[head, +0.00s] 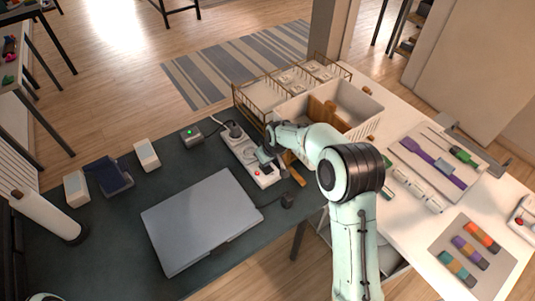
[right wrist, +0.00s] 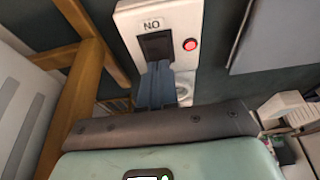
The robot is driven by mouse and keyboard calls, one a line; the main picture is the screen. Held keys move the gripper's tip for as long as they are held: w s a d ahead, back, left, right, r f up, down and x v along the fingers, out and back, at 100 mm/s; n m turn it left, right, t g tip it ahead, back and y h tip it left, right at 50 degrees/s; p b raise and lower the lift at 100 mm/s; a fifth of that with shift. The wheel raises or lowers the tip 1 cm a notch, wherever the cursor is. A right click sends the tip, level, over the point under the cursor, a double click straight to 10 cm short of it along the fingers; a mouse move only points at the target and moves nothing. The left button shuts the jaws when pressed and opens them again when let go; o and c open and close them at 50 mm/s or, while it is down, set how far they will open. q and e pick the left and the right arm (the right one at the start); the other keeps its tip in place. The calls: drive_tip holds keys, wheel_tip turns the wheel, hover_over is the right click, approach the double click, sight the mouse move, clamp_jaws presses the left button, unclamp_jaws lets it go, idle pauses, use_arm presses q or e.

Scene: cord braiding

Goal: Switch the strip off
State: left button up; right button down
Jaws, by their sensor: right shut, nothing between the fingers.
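The white power strip (head: 240,147) lies on the dark desk in the head view, partly hidden by my right gripper (head: 263,156). In the right wrist view the end of the strip (right wrist: 125,45) shows a black rocker switch (right wrist: 155,45), an upside-down "ON" label and a glowing red lamp (right wrist: 190,44). The lamp also glows in the head view (head: 257,173). My right gripper (right wrist: 156,70) is shut and empty, its fingertips at the switch's near edge. I cannot tell whether they touch it. My left gripper is not in view.
A closed grey laptop (head: 203,220) lies in front of the strip. A black plug (head: 233,130) sits in the strip's far end; a small box with a green light (head: 191,135) stands left of it. A wooden-divided white organizer (head: 357,100) stands close by on the right.

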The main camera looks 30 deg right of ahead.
drive_tip(key=shift+f, duration=0.3)
